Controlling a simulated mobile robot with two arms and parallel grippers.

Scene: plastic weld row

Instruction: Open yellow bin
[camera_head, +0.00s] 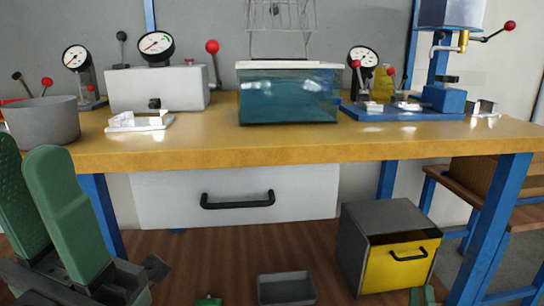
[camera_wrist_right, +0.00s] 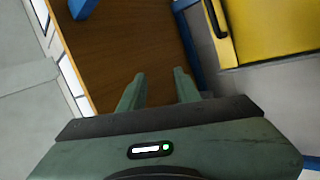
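The yellow bin is a grey box (camera_head: 385,215) on the floor with a yellow front (camera_head: 385,272) and a black handle (camera_head: 408,254). A dark gap runs above the front; I cannot tell whether it is ajar. The front (camera_wrist_right: 275,35) and handle (camera_wrist_right: 218,18) fill the upper right of the right wrist view. My right gripper (camera_head: 423,297) is low in front of the bin, mostly cut off. Its fingers (camera_wrist_right: 160,90) are apart, empty and clear of the handle. My left gripper (camera_head: 35,160) is large at the far left, its green fingers apart and empty.
A yellow-topped workbench (camera_head: 300,148) with blue legs stands over the bin. A white drawer (camera_head: 160,200) hangs beneath it. A small grey tray (camera_head: 286,289) is on the floor left of the bin. Brown floor lies between them. A blue bench leg (camera_head: 492,225) is right of the bin.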

